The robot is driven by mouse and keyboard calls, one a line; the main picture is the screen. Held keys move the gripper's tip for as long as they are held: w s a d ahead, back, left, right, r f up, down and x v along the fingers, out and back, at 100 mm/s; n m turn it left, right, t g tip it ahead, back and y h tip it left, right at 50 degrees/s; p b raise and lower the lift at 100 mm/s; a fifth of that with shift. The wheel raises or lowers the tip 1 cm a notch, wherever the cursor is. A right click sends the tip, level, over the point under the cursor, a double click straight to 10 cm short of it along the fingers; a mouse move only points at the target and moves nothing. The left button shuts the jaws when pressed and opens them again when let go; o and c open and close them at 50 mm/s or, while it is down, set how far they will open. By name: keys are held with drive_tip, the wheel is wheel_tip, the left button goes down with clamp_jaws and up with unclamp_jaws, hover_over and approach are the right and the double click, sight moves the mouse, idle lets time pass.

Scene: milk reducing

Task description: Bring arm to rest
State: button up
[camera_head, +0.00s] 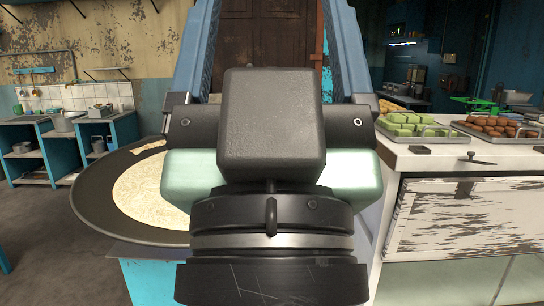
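My gripper (270,12) fills the middle of the view, seen from behind. Its two blue fingers stand upright and wide apart, with their ends cut off at or near the top edge. Nothing shows between them, so it looks open and empty. The black block and dark round wrist of my arm (270,240) are below the fingers. A wide dark pan (95,205) with a cream-coloured, milky layer (145,195) lies behind and left of my gripper. My gripper and wrist hide its right part.
A white counter (440,162) at right holds a tray of green sweets (410,122) and a tray of brown sweets (492,124). Blue shelves (55,135) with pots stand at the far left. A brown door (265,40) is behind. Open floor (35,235) shows at left.

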wheel_tip(320, 180, up, 15)
drive_tip(key=p, duration=1.2)
drive_tip(key=shift+f, duration=0.1)
